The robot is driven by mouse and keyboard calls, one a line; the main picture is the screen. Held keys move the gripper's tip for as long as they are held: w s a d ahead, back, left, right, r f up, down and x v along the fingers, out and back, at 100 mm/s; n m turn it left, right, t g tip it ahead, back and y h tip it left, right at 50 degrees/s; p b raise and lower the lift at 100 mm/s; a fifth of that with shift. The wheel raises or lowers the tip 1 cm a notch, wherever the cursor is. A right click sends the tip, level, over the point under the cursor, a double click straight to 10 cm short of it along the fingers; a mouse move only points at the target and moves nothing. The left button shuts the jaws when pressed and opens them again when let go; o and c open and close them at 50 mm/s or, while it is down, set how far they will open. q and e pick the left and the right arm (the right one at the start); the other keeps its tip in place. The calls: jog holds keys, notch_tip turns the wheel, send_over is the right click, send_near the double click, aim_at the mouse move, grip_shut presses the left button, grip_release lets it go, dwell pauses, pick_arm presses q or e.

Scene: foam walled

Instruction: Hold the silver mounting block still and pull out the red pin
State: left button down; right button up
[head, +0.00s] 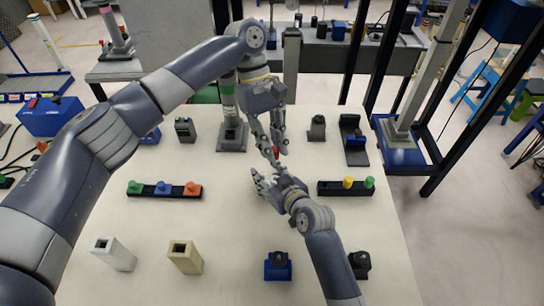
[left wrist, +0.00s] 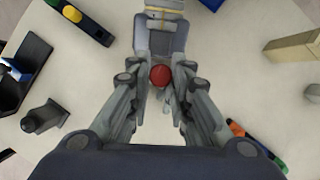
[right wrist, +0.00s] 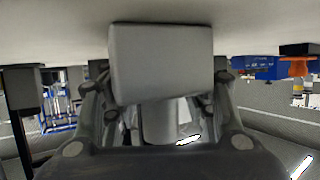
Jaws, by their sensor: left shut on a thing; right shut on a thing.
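The red pin (head: 276,152) stands between my two grippers in the head view, and its round red head (left wrist: 160,75) shows in the left wrist view. My left gripper (head: 276,145) comes down from above and is shut on the red pin. The silver mounting block (right wrist: 160,65) fills the middle of the right wrist view, with a round grey neck (right wrist: 158,122) on it. My right gripper (right wrist: 160,100) is shut on the block, one finger at each side. In the head view my right gripper (head: 270,178) largely hides the block. How far the pin sits in the block is hidden.
Left stands a black strip (head: 147,189) with green, blue and orange pegs; right, another strip (head: 335,188) with yellow and green pegs. A white tube (head: 113,253), beige tube (head: 185,257) and blue fixture (head: 278,268) stand in front. A grey post (head: 316,128) and black bracket (head: 357,155) stand behind right.

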pick_arm(q)
jog(key=shift+r, duration=0.6)
pick_arm(e)
jog(key=shift+f, duration=0.1)
jog(key=o, duration=1.5)
jog(key=v, duration=1.2)
pick_arm(q)
jog(key=shift+r, duration=0.1)
pick_arm(e)
jog(key=shift+r, duration=0.2)
